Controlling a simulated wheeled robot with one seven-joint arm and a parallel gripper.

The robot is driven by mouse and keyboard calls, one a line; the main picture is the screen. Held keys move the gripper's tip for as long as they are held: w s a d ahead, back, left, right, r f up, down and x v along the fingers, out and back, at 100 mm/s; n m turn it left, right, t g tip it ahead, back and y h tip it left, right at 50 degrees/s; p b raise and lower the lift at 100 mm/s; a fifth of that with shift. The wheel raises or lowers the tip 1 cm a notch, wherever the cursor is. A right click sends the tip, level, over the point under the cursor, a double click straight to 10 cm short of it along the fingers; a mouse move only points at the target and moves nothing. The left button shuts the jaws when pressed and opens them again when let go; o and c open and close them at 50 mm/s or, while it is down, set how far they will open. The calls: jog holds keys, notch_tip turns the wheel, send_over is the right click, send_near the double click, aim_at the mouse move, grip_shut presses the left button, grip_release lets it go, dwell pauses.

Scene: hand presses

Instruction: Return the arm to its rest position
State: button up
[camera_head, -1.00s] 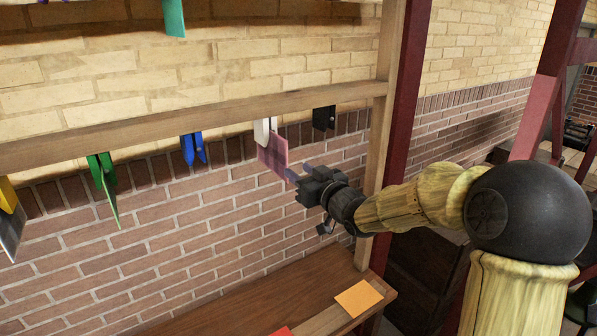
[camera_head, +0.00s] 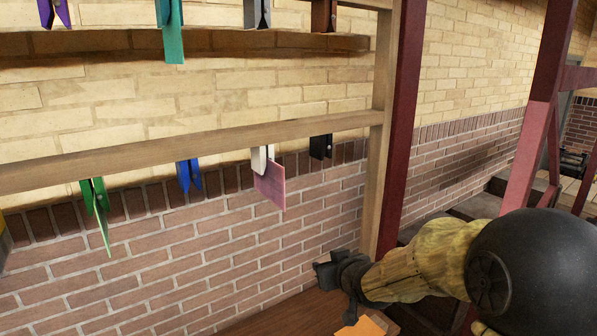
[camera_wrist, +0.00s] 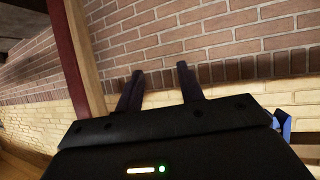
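My gripper (camera_head: 325,277) is below and to the right of the hanging pink card (camera_head: 270,187) in the head view, apart from it. In the wrist view my gripper (camera_wrist: 160,72) has its two dark fingers spread, with only brick wall showing between them. The pink card hangs from a white clip (camera_head: 259,158) on the wooden rail. My arm reaches in from the lower right, bent at the large black joint.
A wooden rail (camera_head: 210,138) carries a black clip (camera_head: 321,146), a blue clip (camera_head: 189,174) and a green clip (camera_head: 95,196) holding a green card. An orange card (camera_head: 362,328) lies below. A dark red post (camera_head: 404,120) stands close behind my arm.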

jog(key=s+d+f+m+g+h+b, duration=0.2)
jog(key=s+d+f+g, duration=0.2)
jog(key=s+f, duration=0.4)
jog(key=s+d+f+m+g+h+b, duration=0.1)
jog(key=s+d+f+g, duration=0.3)
jog(key=s+f, duration=0.4)
jog(key=s+m+g+b, duration=0.1)
jog(key=s, duration=0.6)
jog(key=shift+f+h, duration=0.15)
jog(key=shift+h, duration=0.25)
